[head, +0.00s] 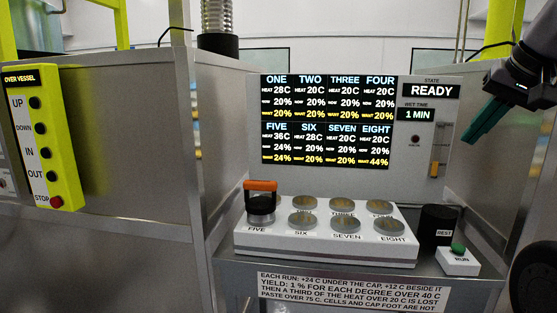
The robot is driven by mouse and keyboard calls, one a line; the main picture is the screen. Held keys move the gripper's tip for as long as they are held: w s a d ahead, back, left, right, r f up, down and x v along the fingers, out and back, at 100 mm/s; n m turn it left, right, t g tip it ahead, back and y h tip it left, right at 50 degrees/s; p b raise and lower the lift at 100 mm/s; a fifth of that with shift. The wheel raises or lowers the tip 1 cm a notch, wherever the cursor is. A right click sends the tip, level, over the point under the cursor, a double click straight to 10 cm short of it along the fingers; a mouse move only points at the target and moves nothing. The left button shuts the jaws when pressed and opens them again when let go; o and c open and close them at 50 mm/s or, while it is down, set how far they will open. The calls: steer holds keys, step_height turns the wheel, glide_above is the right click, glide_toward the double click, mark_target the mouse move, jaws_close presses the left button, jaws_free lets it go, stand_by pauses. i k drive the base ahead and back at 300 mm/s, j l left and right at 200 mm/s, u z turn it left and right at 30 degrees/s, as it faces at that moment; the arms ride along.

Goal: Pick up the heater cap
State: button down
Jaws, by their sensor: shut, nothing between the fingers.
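My gripper (472,138) is at the upper right, with teal fingers pointing down and left. It is shut and empty, well apart from the cap. The cell under the cap is hidden.
A black REST stand (437,222) and a green RUN button (458,248) are right of the block. A display panel (350,125) reading READY rises behind. Metal side walls flank the bay. A yellow OVER VESSEL control box (45,138) is at left.

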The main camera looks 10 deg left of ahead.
mark_target(261, 209)
steer(key=i+j+u, duration=0.1)
steer(key=j+u, duration=0.25)
steer(key=i+j+u, duration=0.15)
steer(key=j+u, duration=0.15)
steer(key=j, duration=0.15)
